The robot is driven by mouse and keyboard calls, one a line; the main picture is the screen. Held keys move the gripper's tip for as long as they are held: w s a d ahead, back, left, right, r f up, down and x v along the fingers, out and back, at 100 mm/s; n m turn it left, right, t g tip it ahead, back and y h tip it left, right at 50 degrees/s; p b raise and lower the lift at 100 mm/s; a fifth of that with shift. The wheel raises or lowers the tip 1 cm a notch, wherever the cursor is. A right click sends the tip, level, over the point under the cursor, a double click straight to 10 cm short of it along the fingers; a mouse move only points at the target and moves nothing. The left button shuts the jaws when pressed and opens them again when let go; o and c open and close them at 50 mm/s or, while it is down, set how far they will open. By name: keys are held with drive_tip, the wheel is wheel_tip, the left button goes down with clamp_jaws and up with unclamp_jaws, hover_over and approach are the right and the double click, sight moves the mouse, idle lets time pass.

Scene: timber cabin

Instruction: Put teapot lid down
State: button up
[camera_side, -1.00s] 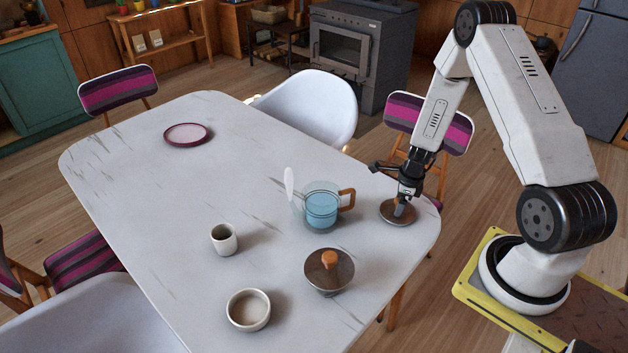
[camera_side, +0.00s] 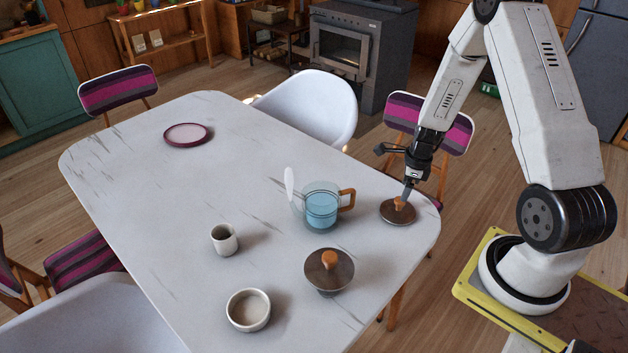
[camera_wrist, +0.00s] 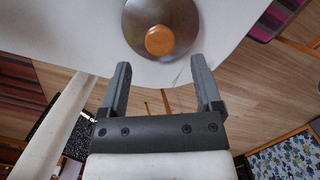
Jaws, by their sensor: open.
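The teapot lid (camera_side: 390,214), a dark brown disc with an orange-brown wooden knob, lies flat on the table near its right corner. It also shows at the top of the wrist view (camera_wrist: 185,22). My gripper (camera_side: 408,190) is open and empty, just above and behind the lid. In the wrist view its two fingers (camera_wrist: 158,88) are apart, with the knob beyond their tips. The glass teapot (camera_side: 321,207) with blue liquid, a white spout and a wooden handle stands open-topped to the left of the lid.
A dark lidded pot (camera_side: 330,278) with a wooden knob stands nearer the front. A small cup (camera_side: 224,240), a pale bowl (camera_side: 248,311) and a purple-rimmed plate (camera_side: 187,134) are on the white table (camera_side: 150,190). The table's right edge is close to the lid.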

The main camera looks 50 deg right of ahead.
wheel_tip(320, 180, up, 6)
drive_tip(key=shift+s+d+r, duration=0.2)
drive_tip(key=shift+s, duration=0.15)
idle(0.7)
drive_tip(key=s+a+r+n, duration=0.1)
drive_tip(key=a+r+n, duration=0.2)
drive_tip(key=a+n, duration=0.4)
drive_tip(key=a+r+n+t, duration=0.1)
drive_tip(key=a+r+n, duration=0.2)
drive_tip(key=a+n, duration=0.5)
drive_tip(key=s+a+r+n, duration=0.1)
drive_tip(key=a+r+n, duration=0.3)
drive_tip(key=a+n, duration=0.4)
drive_tip(key=n, duration=0.7)
drive_tip(key=shift+s+n+h, duration=0.3)
